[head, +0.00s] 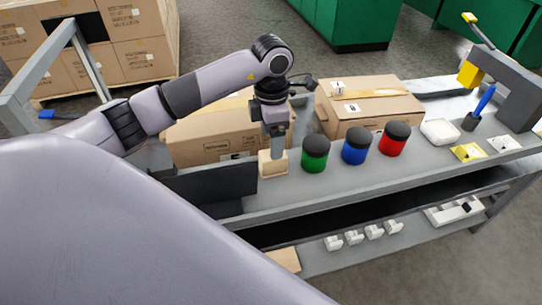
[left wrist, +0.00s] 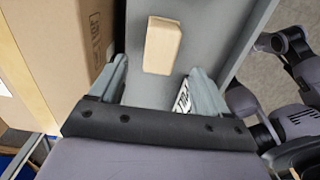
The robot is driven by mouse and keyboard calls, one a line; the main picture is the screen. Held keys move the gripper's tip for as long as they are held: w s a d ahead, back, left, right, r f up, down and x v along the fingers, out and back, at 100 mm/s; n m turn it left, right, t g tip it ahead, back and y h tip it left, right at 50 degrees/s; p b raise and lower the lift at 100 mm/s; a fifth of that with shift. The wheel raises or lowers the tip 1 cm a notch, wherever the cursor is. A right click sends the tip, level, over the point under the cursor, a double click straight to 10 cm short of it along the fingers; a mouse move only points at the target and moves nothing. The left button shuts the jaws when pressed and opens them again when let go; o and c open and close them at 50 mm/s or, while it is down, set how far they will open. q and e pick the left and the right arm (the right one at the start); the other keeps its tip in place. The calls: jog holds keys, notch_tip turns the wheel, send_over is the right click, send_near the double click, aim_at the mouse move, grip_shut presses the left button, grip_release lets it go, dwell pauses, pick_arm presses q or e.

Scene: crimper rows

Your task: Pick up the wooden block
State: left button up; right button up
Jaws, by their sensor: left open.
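The wooden block (head: 272,163) is a small, pale tan block standing on the grey workbench, left of the green jar. In the left wrist view the block (left wrist: 162,45) lies ahead of the fingertips, roughly centred between them. My left gripper (head: 275,150) points down directly over the block in the head view. In the left wrist view my left gripper (left wrist: 160,70) has its two fingers spread apart with nothing held. The head view does not clearly show how much of the block is between the fingers. My right gripper is not in view.
Cardboard boxes (head: 368,104) stand behind the block. Green (head: 315,154), blue (head: 355,146) and red (head: 392,139) jars with black lids stand to its right. A dark panel (head: 205,190) is at its left. The bench (head: 345,184) is clear in front of the jars.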

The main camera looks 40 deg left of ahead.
aim_at(273, 162)
pick_arm(q)
notch_tip(273, 162, down, 7)
jog(key=shift+w+d+r+p, duration=0.15)
jog(key=shift+r+p, duration=0.05)
jog(key=shift+p, duration=0.15)
jog(key=c, duration=1.1)
